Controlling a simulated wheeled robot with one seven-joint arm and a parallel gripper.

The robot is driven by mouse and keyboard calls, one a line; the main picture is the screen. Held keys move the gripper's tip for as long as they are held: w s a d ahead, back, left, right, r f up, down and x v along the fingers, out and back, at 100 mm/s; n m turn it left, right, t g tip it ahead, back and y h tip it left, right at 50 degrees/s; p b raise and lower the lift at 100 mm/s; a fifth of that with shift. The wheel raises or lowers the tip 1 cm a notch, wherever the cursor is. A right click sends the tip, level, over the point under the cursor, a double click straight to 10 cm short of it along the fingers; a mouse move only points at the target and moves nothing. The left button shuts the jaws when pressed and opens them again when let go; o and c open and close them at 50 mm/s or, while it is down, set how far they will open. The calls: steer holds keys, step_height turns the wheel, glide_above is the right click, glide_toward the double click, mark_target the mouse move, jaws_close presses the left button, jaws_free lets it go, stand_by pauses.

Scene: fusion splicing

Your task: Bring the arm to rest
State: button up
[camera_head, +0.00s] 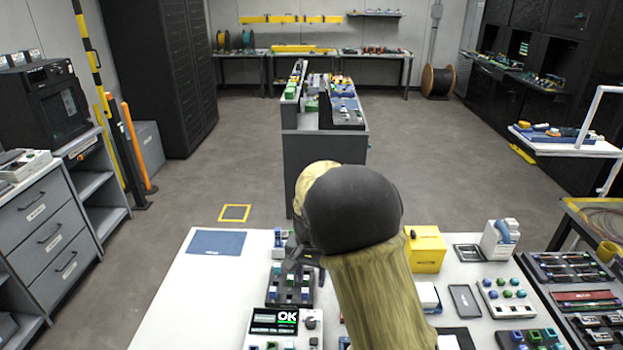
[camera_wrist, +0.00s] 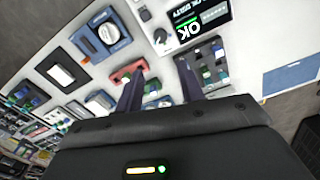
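My arm reaches forward over the white bench (camera_head: 190,295) in the head view, its large dark joint hiding part of the bench. My gripper (camera_wrist: 160,72) shows in the wrist view with its two dark fingers apart and no object seen between them. In the head view part of it (camera_head: 303,258) shows just left of the arm, above a dark tray of small coloured parts (camera_head: 290,285). A device with a screen reading OK (camera_head: 275,322) stands at the near edge; the screen also shows in the wrist view (camera_wrist: 195,22).
A blue mat (camera_head: 216,242) lies on the bench's left, with clear surface around it. A yellow box (camera_head: 426,249), a white dispenser (camera_head: 500,238) and several trays crowd the right side. A grey bench (camera_head: 325,155) stands beyond, with open floor on both sides.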

steer(key=s+d+r+n+t, duration=0.2)
steer(key=s+d+r+n, duration=0.1)
steer(key=s+d, duration=1.2)
steer(key=s, duration=0.3)
steer(key=shift+s+d+t, duration=0.25)
steer(key=shift+s+t, duration=0.05)
